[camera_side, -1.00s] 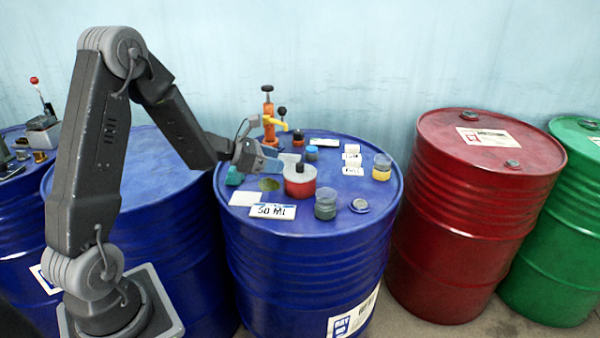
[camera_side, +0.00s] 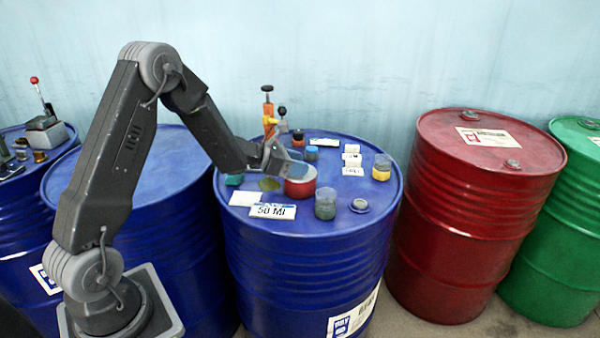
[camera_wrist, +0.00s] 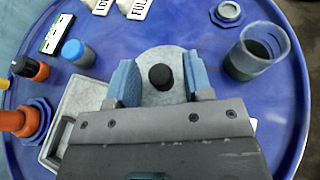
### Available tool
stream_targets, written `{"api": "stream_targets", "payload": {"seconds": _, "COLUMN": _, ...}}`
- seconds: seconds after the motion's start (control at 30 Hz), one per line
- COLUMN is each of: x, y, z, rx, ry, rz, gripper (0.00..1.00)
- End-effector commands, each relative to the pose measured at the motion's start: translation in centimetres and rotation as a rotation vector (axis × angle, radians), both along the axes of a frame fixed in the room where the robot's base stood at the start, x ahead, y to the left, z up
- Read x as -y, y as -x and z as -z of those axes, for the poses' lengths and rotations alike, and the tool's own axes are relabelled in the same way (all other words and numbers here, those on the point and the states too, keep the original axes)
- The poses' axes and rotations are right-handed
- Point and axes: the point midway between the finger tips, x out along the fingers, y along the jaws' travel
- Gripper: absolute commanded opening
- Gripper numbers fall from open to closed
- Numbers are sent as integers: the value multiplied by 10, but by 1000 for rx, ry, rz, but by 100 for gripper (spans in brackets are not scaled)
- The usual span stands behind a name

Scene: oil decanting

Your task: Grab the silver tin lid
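The silver tin lid (camera_wrist: 168,56) is a round grey disc with a black knob (camera_wrist: 160,77) at its centre. In the side view it sits on the red tin (camera_side: 300,188) on top of the blue drum, partly hidden by my gripper (camera_side: 284,166). In the wrist view my gripper (camera_wrist: 162,80) is open. Its two blue fingers are on either side of the black knob, with a gap to it on both sides. Whether the fingertips touch the lid's top cannot be told.
A glass jar (camera_side: 325,204) and a small metal cap (camera_side: 360,205) are to the right of the tin. A "50 ML" card (camera_side: 272,211) lies in front. A blue-capped bottle (camera_wrist: 77,52), an orange tool (camera_wrist: 12,121) and a grey tray (camera_wrist: 75,110) are close on the left.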

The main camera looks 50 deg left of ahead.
Motion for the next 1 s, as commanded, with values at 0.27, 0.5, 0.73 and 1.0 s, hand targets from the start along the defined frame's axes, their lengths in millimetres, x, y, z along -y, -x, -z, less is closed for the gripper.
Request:
{"api": "stream_targets", "payload": {"seconds": 0.27, "x": 0, "y": 0, "z": 0, "rx": 0, "ry": 0, "rz": 0, "gripper": 20}}
{"api": "stream_targets", "payload": {"seconds": 0.5, "x": 0, "y": 0, "z": 0, "rx": 1, "ry": 0, "rz": 0, "gripper": 0}}
{"api": "stream_targets", "payload": {"seconds": 0.73, "x": 0, "y": 0, "z": -2, "rx": 1, "ry": 0, "rz": 0, "gripper": 0}}
{"api": "stream_targets", "payload": {"seconds": 1.0, "x": 0, "y": 0, "z": -27, "rx": 5, "ry": -3, "rz": 1, "gripper": 0}}
